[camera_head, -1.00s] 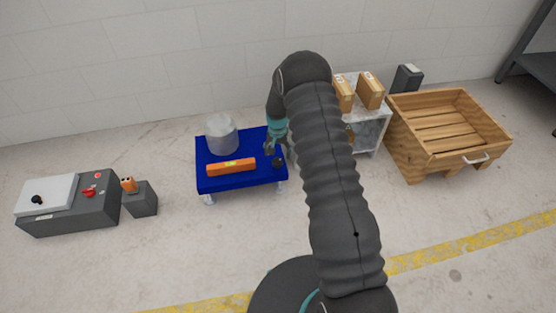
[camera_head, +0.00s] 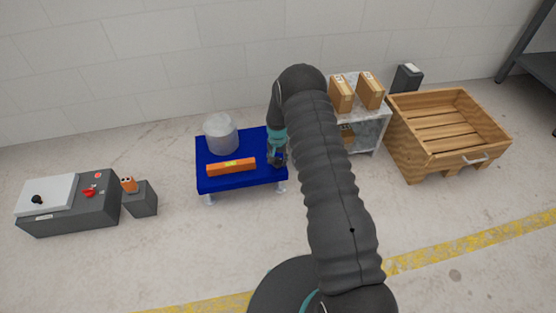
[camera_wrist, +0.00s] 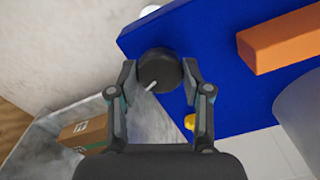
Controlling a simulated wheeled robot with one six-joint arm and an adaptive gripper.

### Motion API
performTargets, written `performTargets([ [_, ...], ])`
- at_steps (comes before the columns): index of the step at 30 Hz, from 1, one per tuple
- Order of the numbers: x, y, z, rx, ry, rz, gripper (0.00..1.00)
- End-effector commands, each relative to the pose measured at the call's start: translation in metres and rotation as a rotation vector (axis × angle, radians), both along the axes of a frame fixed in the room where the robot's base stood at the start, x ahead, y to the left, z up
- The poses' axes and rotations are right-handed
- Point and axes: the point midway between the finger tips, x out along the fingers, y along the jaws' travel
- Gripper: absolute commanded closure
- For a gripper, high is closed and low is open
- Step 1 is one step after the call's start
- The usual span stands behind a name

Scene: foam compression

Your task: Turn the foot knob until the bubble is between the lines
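The foot knob (camera_wrist: 160,68) is a round black knob with a pale pointer line, at the corner of the blue table (camera_wrist: 221,88). My gripper (camera_wrist: 159,76) is open, with one finger on each side of the knob; I cannot tell whether they touch it. In the head view my gripper (camera_head: 277,158) is over the table's right corner and hides the knob. The orange spirit level (camera_head: 231,167) lies on the blue table (camera_head: 241,182), and its end shows in the wrist view (camera_wrist: 280,42). Its yellow-green vial is too small to read the bubble.
A translucent grey cylinder (camera_head: 221,134) stands behind the level. A marble-look stand (camera_head: 370,131) with cardboard boxes (camera_head: 370,90) is to the right, beside a wooden crate (camera_head: 397,137). A grey control box (camera_head: 70,213) stands at left. The floor in front is clear.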

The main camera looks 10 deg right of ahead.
Motion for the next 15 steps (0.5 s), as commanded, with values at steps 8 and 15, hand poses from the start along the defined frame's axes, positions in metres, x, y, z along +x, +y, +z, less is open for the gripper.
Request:
performTargets([
  [8, -0.0005, -0.0015, -0.0016, -0.001, 0.001, 0.023, 0.86],
  [15, -0.0001, -0.0012, -0.0034, 0.000, 0.000, 0.139, 0.86],
])
